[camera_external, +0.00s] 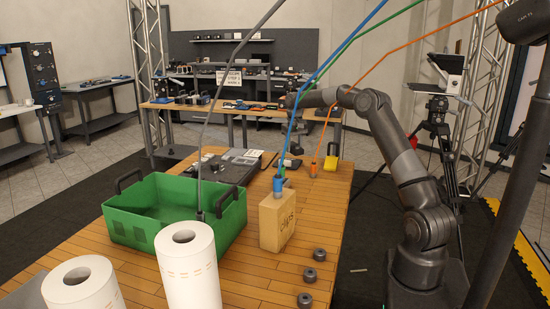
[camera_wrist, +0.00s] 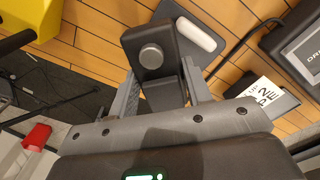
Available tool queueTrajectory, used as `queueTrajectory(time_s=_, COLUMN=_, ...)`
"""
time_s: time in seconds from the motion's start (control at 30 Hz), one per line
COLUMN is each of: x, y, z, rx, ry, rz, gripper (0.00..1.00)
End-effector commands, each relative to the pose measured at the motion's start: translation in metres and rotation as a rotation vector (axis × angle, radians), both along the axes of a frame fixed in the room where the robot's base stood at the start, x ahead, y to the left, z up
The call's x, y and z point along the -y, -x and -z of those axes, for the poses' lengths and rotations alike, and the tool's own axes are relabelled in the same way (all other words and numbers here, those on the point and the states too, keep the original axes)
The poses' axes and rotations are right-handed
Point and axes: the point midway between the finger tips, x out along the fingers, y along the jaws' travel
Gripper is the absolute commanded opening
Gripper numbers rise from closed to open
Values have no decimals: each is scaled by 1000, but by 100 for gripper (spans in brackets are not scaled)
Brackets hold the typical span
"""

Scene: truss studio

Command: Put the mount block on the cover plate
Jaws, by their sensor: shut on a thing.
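My gripper (camera_external: 293,145) is over the far part of the wooden table. In the wrist view its fingers (camera_wrist: 160,92) are shut on a dark grey angled block with a round grey knob, which I take as the mount block (camera_wrist: 140,43). Behind and just right of it, a dark flat piece with a pale rounded strip (camera_wrist: 195,33) lies over the planks; it may be the cover plate, but I cannot tell surely. The block overlaps it in the picture, and I cannot judge the gap between them. The block is too small to make out in the external view.
A green crate (camera_external: 128,228), a tan box (camera_external: 270,224), paper rolls (camera_external: 186,270) and small dark rings (camera_external: 319,255) stand nearer. A dark device (camera_external: 232,172) lies left of my gripper. A yellow item (camera_external: 333,162) is right. Coloured cables hang overhead.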

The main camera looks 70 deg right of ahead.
Motion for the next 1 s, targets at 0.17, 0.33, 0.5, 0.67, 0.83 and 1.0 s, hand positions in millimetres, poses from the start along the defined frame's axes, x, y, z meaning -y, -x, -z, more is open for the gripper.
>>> queueTrajectory(time_s=0.17, x=1, y=0, z=16, rx=0, ry=0, rz=0, gripper=19)
queueTrajectory(time_s=0.33, x=0, y=0, z=36, rx=-1, ry=-2, rz=0, gripper=19)
queueTrajectory(time_s=0.5, x=0, y=0, z=53, rx=0, ry=0, rz=0, gripper=19)
queueTrajectory(time_s=0.67, x=0, y=0, z=52, rx=1, ry=1, rz=0, gripper=19)
queueTrajectory(time_s=0.83, x=0, y=0, z=55, rx=-1, ry=0, rz=0, gripper=46)
queueTrajectory(time_s=1.0, x=0, y=0, z=55, rx=0, ry=0, rz=0, gripper=54)
